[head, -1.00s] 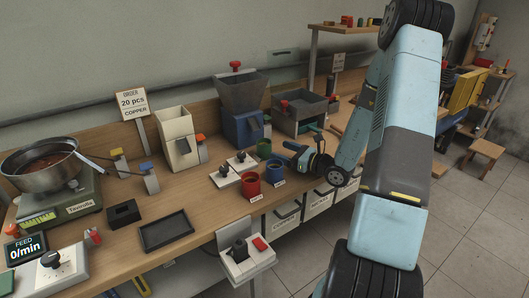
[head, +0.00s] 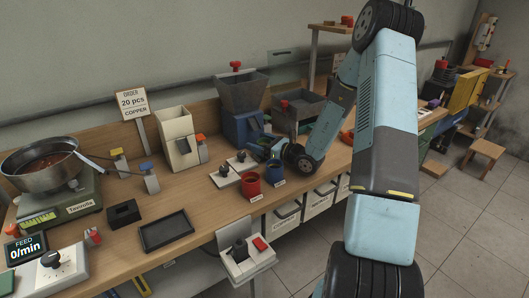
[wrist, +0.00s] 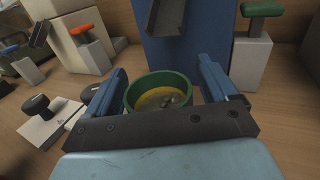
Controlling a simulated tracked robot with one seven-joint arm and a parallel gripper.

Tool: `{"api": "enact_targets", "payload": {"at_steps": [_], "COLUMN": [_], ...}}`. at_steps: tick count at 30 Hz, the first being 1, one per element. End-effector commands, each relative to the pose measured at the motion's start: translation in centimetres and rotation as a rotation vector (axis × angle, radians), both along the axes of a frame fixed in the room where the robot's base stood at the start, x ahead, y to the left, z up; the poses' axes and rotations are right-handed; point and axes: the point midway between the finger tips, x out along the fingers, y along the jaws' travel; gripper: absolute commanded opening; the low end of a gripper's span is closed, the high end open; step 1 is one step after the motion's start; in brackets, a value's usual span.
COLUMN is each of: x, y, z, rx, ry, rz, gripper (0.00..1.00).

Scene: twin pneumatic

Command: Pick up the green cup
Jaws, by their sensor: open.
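The green cup (wrist: 158,92) stands upright on the wooden bench, in the middle of the wrist view. Its inside looks yellowish, with a few small pale bits at the bottom. My gripper (wrist: 162,68) is open, with one blue finger to the left of the cup and one to the right. A gap shows between the cup and the right finger; the left finger is very close to the rim. The gripper's dark bar hides the cup's near side. In the head view my gripper (head: 261,148) largely hides the cup.
A red cup (head: 251,185) and a blue cup (head: 275,173) stand on the bench in front of my gripper. The blue dispenser (wrist: 188,35) stands right behind the green cup. A white switch box (wrist: 50,118) lies to the left, and a green-levered block (wrist: 250,62) stands at right.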

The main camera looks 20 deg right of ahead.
Motion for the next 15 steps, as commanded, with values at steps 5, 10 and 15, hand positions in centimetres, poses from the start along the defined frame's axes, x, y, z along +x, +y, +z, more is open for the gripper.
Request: {"api": "enact_targets", "payload": {"at_steps": [5,10,15], "x": [0.08,0.07,0.07], "y": [0.03,0.03,0.03], "z": [0.00,0.00,0.00], "rx": [0.000,0.000,0.000], "ry": [0.000,0.000,0.000], "rz": [-0.001,-0.001,-0.001], "gripper": [0.86,0.73,0.57]}}
